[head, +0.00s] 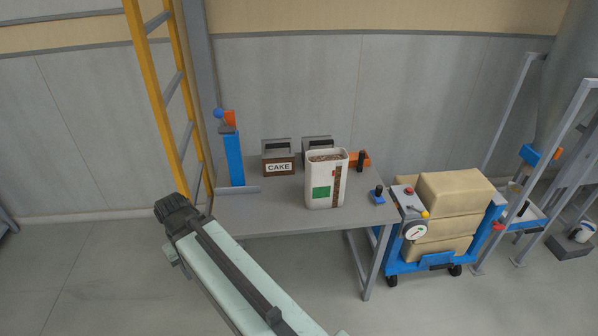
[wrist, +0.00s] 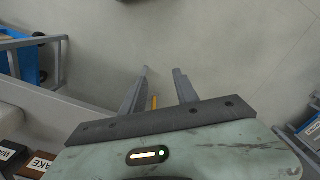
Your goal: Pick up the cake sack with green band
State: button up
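A white upright container (head: 321,192) with a green patch, a brown vertical strip and brown contents at its open top stands on the grey table (head: 262,211) in the head view.
A blue post (head: 235,158) and a yellow ladder (head: 163,100) stand at the left. A blue cart with stacked tan sacks (head: 455,193) stands right of the table. Floor is clear at the front left.

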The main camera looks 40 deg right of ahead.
aim_at(326, 170)
jog(key=u, duration=0.35)
jog(key=i, duration=0.85)
jog(key=u, duration=0.05)
